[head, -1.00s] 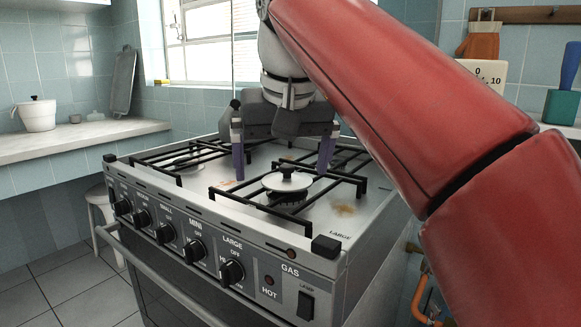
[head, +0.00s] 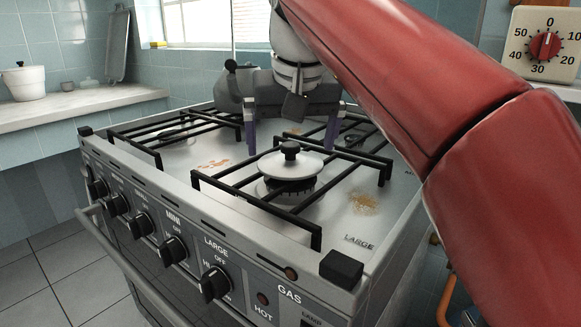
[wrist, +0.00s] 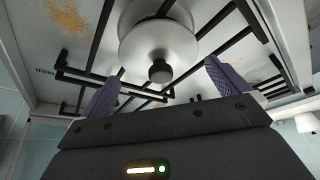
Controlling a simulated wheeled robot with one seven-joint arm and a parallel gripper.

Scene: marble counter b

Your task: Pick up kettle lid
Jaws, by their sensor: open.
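The kettle lid (head: 306,168) is a round pale metal disc with a black knob. It lies flat on the front right burner of the gas stove. In the wrist view the lid (wrist: 175,46) is at the top centre, with its knob (wrist: 160,72) between the two fingers. My gripper (head: 291,150) is open and empty. In the head view its purple fingers hang apart, over the stove behind the lid, one to each side of the knob. No contact with the lid shows. The wrist view shows my gripper (wrist: 163,72) wide open.
Black pan grates (head: 215,183) stand up around the lid and burner. The stove top (head: 345,185) has brown stains. Control knobs (head: 215,283) line its front. A white pot (head: 25,83) stands on the left counter (head: 70,115). A timer (head: 543,45) hangs at upper right.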

